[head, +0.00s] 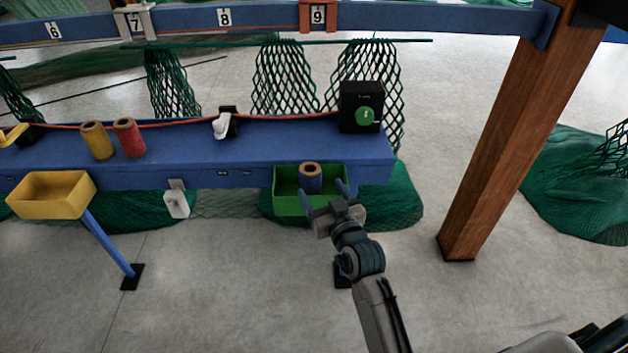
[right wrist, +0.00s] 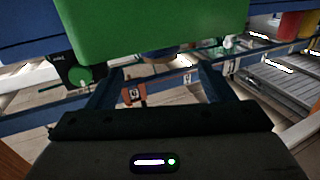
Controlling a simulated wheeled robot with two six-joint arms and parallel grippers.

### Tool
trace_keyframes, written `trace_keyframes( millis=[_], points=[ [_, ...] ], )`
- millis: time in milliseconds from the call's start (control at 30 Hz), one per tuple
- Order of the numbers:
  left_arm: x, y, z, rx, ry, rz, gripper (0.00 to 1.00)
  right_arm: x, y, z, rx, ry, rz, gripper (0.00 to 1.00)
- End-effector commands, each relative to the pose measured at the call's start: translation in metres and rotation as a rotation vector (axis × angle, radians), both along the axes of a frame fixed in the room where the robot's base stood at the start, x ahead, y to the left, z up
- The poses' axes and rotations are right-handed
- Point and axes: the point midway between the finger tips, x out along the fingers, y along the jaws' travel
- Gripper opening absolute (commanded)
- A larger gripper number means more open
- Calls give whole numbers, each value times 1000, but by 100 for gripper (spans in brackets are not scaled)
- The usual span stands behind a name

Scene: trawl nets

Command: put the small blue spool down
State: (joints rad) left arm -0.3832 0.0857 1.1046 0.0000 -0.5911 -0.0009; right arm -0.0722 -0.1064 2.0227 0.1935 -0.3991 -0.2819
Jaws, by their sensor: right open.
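The small blue spool (head: 312,181) stands upright in the green bin (head: 290,205) at the right end of the blue bench. Its tan top shows above the rim, and its lower part is hidden by the bin's front wall. My right gripper (head: 324,193) is open and empty at the front of the bin, its fingers pointing toward the spool. In the right wrist view, which is upside down, the green bin (right wrist: 150,25) fills the top and a sliver of the spool (right wrist: 166,52) shows beyond its rim, between the spread fingers. My left gripper is not in view.
The blue bench (head: 270,148) carries a yellow spool (head: 97,141), a red spool (head: 129,139) and a black box with a green knob (head: 362,108). A yellow bin (head: 50,195) hangs at left. A wooden post (head: 510,120) stands at right. Green nets hang behind.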

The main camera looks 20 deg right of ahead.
Motion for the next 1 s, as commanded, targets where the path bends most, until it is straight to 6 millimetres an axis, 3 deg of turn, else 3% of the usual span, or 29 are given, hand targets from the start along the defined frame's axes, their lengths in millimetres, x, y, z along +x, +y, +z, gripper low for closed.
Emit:
trace_keyframes(
  millis=[100, 233, 567, 667, 767, 867, 1000],
  points=[
    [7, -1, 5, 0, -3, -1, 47, -21, -1, -1, 0, -1, 0, 75],
    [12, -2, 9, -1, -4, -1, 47, -35, -2, 1, -1, -2, 0, 75],
    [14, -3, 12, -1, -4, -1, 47, -41, -3, 3, -2, -4, 0, 75],
    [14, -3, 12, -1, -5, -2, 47, -40, -3, -10, -4, 22, 2, 75],
    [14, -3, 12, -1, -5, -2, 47, -40, -3, -52, -12, 111, 9, 75],
    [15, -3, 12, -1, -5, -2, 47, -48, -5, -124, -22, 264, 17, 75],
    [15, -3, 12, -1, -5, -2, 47, -88, -15, -254, -42, 549, 19, 75]
  ],
)
